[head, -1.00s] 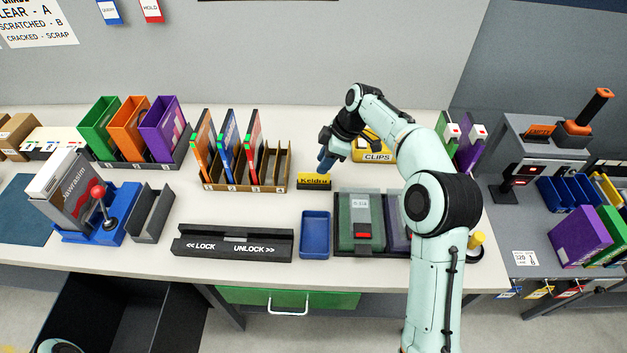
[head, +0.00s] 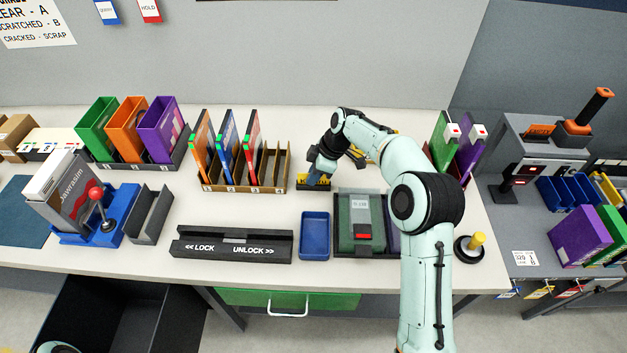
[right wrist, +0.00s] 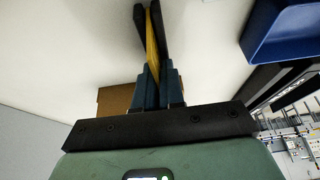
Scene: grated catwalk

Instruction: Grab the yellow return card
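The yellow return card (head: 303,181) stands on edge in a low dark holder (head: 311,188) near the middle of the table. Its lettering is now mostly covered by my right gripper (head: 317,182). In the right wrist view the card (right wrist: 151,45) is a thin yellow strip seen edge-on between dark walls. The blue fingers of my right gripper (right wrist: 158,85) lie close on either side of it, with the strip filling the narrow gap. The card appears still seated in its holder. My left gripper is not in view.
A rack with orange, blue and red folders (head: 228,150) stands left of the card. A blue tray (head: 315,236) and a green case (head: 357,218) are in front. The yellow clips bin is mostly hidden behind my arm. Bare tabletop (head: 270,210) lies front-left.

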